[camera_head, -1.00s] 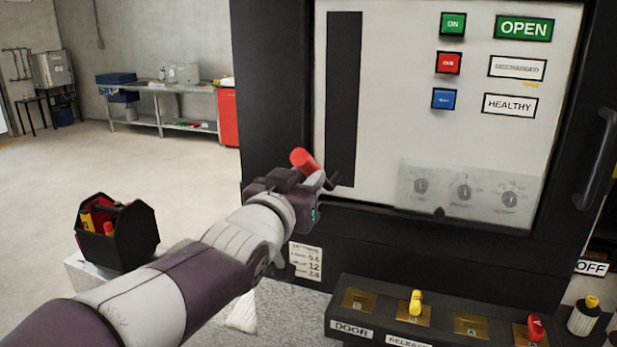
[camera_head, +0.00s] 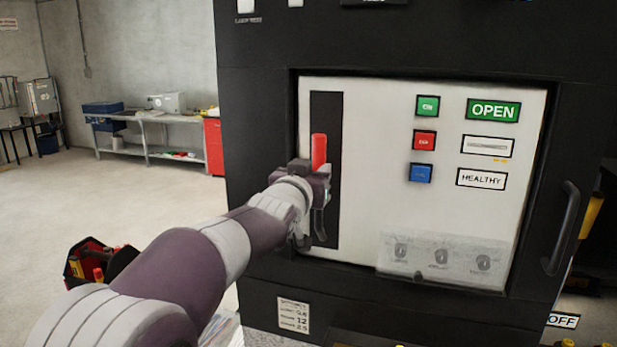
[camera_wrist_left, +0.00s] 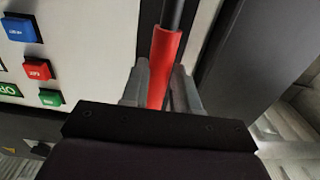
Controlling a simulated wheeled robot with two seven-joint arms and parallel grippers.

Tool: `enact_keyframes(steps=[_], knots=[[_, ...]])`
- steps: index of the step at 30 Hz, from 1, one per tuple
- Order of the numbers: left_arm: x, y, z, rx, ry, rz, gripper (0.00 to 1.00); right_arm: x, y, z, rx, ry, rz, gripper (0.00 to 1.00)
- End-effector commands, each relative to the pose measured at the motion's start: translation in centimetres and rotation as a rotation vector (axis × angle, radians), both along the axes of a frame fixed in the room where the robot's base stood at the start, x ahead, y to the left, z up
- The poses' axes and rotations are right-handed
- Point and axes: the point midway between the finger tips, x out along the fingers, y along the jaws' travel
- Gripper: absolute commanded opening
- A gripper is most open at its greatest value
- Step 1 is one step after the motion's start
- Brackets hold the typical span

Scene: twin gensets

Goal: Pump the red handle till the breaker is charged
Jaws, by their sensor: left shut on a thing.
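The red handle (camera_head: 319,152) stands near upright in front of the dark vertical slot (camera_head: 327,110) on the white breaker panel (camera_head: 370,130). My left gripper (camera_head: 318,180) is shut on the handle, below its red top end. The left wrist view shows the red grip (camera_wrist_left: 165,62) between the two grey fingers of my left gripper (camera_wrist_left: 160,85), with a dark rod beyond it. The panel has a green OPEN sign (camera_head: 493,110), a white indicator (camera_head: 488,145) too blurred to read, and a HEALTHY sign (camera_head: 481,179). My right gripper is not in view.
Green (camera_head: 428,105), red (camera_head: 424,140) and blue (camera_head: 421,172) buttons sit right of the slot. A door handle (camera_head: 563,228) sticks out at the right. A toolbox (camera_head: 100,262) stands at lower left, with open floor behind it and a workbench (camera_head: 150,120) at the back.

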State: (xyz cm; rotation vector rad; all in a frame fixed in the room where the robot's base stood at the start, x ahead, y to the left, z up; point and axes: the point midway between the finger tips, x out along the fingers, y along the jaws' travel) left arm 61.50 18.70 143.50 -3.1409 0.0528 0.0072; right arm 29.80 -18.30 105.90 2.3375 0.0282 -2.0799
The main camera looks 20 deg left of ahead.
Motion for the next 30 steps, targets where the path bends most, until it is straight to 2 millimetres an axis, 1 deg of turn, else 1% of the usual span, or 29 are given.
enact_keyframes(steps=[2,4,5,6,7,9,10,13,14,16,18,21,23,26,27,30], knots=[[-0.1,0.0,0.3,0.000,-0.010,0.000,0.00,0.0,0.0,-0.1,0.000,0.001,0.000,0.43],[-0.5,0.0,-0.2,0.000,-0.011,0.000,0.00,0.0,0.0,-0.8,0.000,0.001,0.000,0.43],[-1.2,0.0,-0.7,0.000,-0.012,0.000,0.00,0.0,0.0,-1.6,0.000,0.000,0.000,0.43],[-2.3,0.1,-1.4,0.001,-0.013,0.000,0.00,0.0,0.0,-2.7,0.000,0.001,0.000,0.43],[-3.1,0.1,-1.8,0.002,-0.012,0.000,0.00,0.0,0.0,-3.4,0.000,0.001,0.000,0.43],[-4.5,0.2,-2.0,0.000,-0.009,0.000,0.00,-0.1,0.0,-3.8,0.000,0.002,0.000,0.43],[-4.9,0.2,-2.1,0.001,-0.007,0.000,0.00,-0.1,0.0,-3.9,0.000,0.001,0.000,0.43],[-5.4,0.2,-2.1,0.001,-0.005,0.000,0.00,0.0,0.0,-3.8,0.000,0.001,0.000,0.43],[-5.8,0.2,-2.5,0.001,-0.006,0.000,0.00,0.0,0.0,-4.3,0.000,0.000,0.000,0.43],[-7.4,0.3,-4.3,0.000,-0.007,0.000,0.00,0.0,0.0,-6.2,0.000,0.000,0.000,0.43],[-9.1,0.3,-5.4,0.001,-0.007,0.001,0.00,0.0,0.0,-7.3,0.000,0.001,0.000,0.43],[-10.5,0.4,-5.9,0.001,-0.005,0.001,0.00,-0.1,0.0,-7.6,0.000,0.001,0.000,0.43],[-11.0,0.4,-6.4,0.001,-0.004,0.001,0.00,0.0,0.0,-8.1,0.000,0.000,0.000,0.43],[-13.2,0.5,-9.3,0.000,-0.004,0.001,0.00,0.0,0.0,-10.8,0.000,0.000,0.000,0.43],[-14.5,0.5,-10.6,0.001,-0.004,0.001,0.00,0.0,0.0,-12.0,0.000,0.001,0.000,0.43],[-17.5,0.6,-12.8,0.000,-0.006,0.001,0.00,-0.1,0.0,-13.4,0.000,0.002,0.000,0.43]])
